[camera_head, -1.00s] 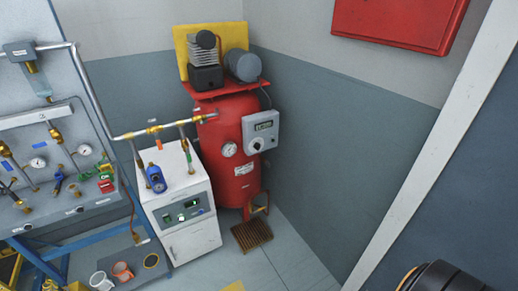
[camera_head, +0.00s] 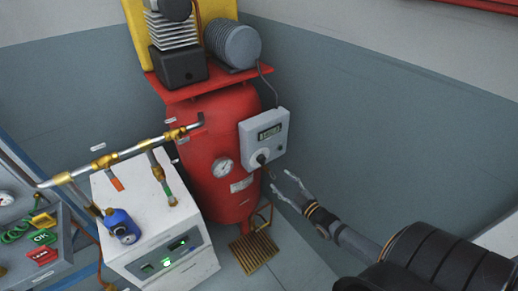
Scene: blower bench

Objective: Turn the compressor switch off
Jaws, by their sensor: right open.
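The red compressor tank (camera_head: 207,150) stands in the corner with a motor and pump on top. A grey control box (camera_head: 265,136) with a small display is fixed to its right side. The compressor switch (camera_head: 261,158) is a dark knob on a pale round plate low on that box. My right gripper (camera_head: 284,184) is open and empty, just below and to the right of the knob, its fingers pointing at the box. I cannot tell whether a fingertip touches the box. My left gripper is not in view.
A white cabinet (camera_head: 140,215) with pipes and a blue regulator (camera_head: 122,226) stands left of the tank. A round gauge (camera_head: 222,168) is on the tank front. A brown floor grate (camera_head: 253,252) lies below. The grey wall is close on the right.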

